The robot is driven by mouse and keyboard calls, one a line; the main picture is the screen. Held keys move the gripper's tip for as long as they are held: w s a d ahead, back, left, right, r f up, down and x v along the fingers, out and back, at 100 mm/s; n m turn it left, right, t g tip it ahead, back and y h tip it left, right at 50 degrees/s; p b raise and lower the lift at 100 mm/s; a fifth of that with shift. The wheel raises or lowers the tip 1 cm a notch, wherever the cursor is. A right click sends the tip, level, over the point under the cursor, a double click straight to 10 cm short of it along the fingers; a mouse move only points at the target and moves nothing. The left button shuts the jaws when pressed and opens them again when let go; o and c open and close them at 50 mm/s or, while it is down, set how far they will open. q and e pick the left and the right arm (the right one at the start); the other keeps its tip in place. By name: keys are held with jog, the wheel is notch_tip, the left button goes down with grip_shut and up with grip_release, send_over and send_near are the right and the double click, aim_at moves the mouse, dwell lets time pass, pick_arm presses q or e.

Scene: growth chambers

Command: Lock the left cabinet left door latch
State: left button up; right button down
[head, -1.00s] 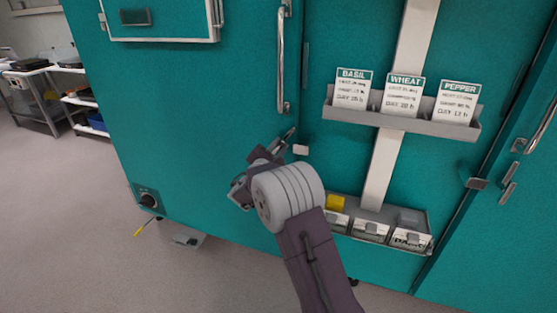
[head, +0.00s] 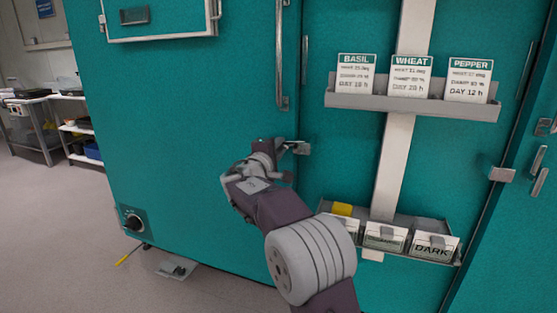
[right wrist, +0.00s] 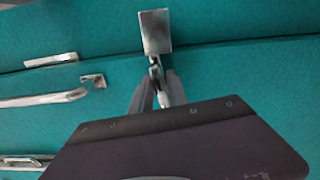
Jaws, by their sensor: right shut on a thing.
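The teal left cabinet door (head: 190,130) stands flush at its right edge, with a long vertical metal handle (head: 279,60). A small metal latch (head: 303,148) sits at that edge, below the handle. The right wrist view shows its square plate (right wrist: 155,32) and a short piece reaching from the plate to my fingers. My right gripper (head: 286,147) is at the latch, shut on this piece. The fingertips (right wrist: 156,85) partly hide the piece, so its exact angle is hard to tell. My left gripper is not in view.
A grey rack (head: 410,104) holds BASIL, WHEAT and PEPPER cards right of the latch. A lower bin rack (head: 458,258) holds small labelled boxes. Another metal latch (head: 501,174) is at the right. Open floor (head: 60,220) lies left.

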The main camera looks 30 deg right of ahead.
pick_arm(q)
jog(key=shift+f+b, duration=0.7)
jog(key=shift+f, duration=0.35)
pick_arm(e)
jog(key=shift+f+m, duration=0.1)
jog(key=shift+m, duration=0.6)
jog(key=c, duration=1.3)
grip_release()
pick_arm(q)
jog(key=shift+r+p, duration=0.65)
pick_arm(e)
jog(key=v, duration=0.9)
